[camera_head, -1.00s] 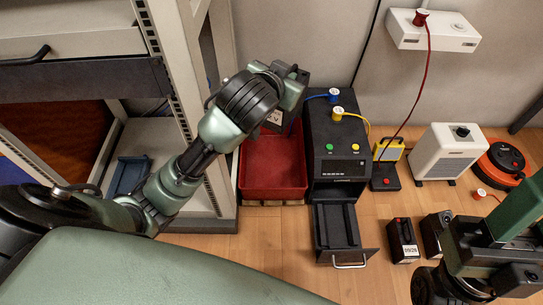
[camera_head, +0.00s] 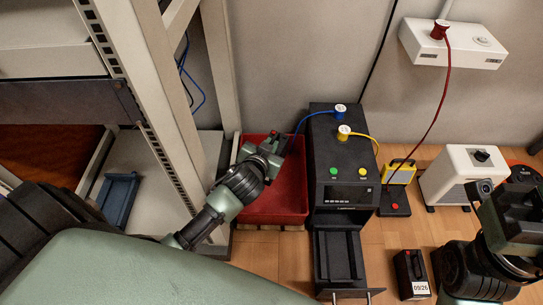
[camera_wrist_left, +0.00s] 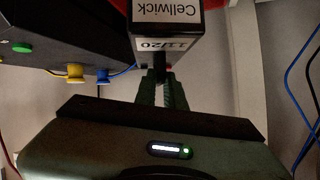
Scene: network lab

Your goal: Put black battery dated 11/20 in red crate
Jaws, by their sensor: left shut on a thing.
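The black battery (camera_wrist_left: 165,22) shows in the left wrist view with a white label reading Cellwick and 11/20. My left gripper (camera_wrist_left: 162,88) is shut on its near end. In the head view my left gripper (camera_head: 270,150) is over the back left part of the red crate (camera_head: 262,217), and the arm hides part of the crate. The battery is mostly hidden there, and I cannot tell whether it touches the crate. My right gripper (camera_head: 510,215) is at the right edge of the head view; its fingers do not show clearly.
A black charging station (camera_head: 337,150) with an open drawer (camera_head: 340,262) stands just right of the crate. A battery labelled 09/26 (camera_head: 411,272) stands on the floor farther right. A beige rack (camera_head: 160,90) borders the crate on the left.

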